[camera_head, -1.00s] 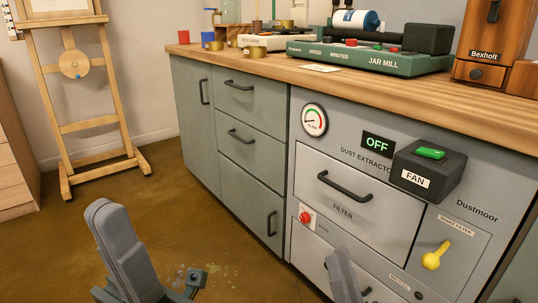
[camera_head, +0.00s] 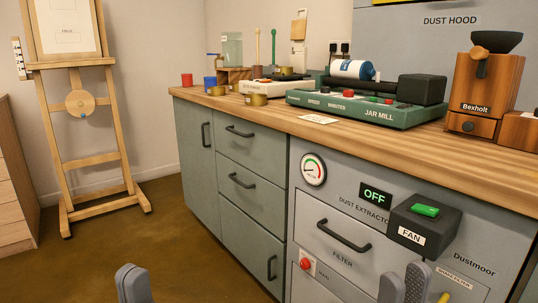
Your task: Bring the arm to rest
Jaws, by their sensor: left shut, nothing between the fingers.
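My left gripper (camera_head: 133,284) shows at the bottom left, over the brown floor. Only its grey fingertips are in frame; they are closed together and hold nothing. My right gripper (camera_head: 404,287) shows at the bottom right, in front of the grey dust extractor (camera_head: 312,218). Its two grey fingertips stand apart, with nothing visible between them. The rest of both arms is below the frame.
A wooden counter (camera_head: 400,145) holds the jar mill (camera_head: 360,113), several small pots and a brown grinder (camera_head: 484,88). The black fan box (camera_head: 425,222) juts from the extractor beside a sign reading OFF. A wooden easel (camera_head: 85,150) stands left; floor between is clear.

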